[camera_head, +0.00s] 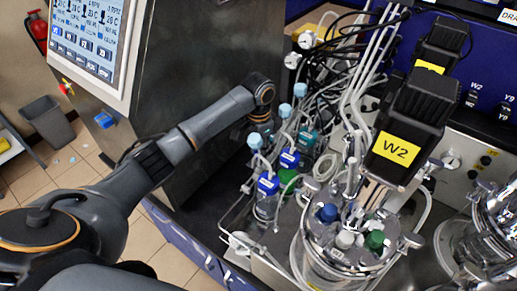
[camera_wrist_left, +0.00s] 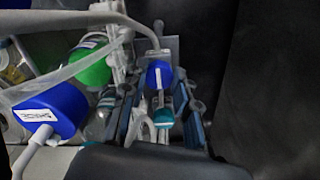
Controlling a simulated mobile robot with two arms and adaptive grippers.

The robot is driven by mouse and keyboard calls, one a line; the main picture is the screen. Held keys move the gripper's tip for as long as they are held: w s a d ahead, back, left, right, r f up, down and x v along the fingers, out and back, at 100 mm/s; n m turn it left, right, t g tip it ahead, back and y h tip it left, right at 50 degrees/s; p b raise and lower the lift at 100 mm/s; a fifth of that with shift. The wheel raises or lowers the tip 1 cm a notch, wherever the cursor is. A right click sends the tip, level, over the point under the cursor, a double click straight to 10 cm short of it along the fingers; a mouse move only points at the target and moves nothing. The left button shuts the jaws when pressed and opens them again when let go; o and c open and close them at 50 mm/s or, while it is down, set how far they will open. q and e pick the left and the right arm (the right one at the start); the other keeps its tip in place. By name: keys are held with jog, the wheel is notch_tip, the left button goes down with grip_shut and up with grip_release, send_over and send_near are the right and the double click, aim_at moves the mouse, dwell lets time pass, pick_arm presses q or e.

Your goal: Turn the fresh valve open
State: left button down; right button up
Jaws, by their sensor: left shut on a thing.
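In the left wrist view, my left gripper (camera_wrist_left: 158,88) has its two blue-grey fingers close on either side of a small blue part (camera_wrist_left: 159,73), which looks like the fresh valve. It is shut on it. A teal part (camera_wrist_left: 163,116) shows below, nearer the palm. No label on the blue part can be read. In the head view, my left arm reaches in from the left and its wrist (camera_head: 262,92) bends down behind the bottles, beside the dark cabinet. The fingers and the valve cannot be made out there. My right gripper is not in view.
Bottles with blue (camera_head: 268,184), green (camera_head: 287,178) and teal (camera_head: 307,139) caps and tubing crowd close to my left wrist. A bioreactor with a black motor labelled W2 (camera_head: 411,131) stands to the right. A dark cabinet (camera_head: 197,70) with a screen stands behind my arm.

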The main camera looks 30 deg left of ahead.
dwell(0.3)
pick_arm(q)
jog(key=c, duration=1)
grip_release()
notch_tip(320, 180, up, 12)
jog(key=shift+f, duration=0.1)
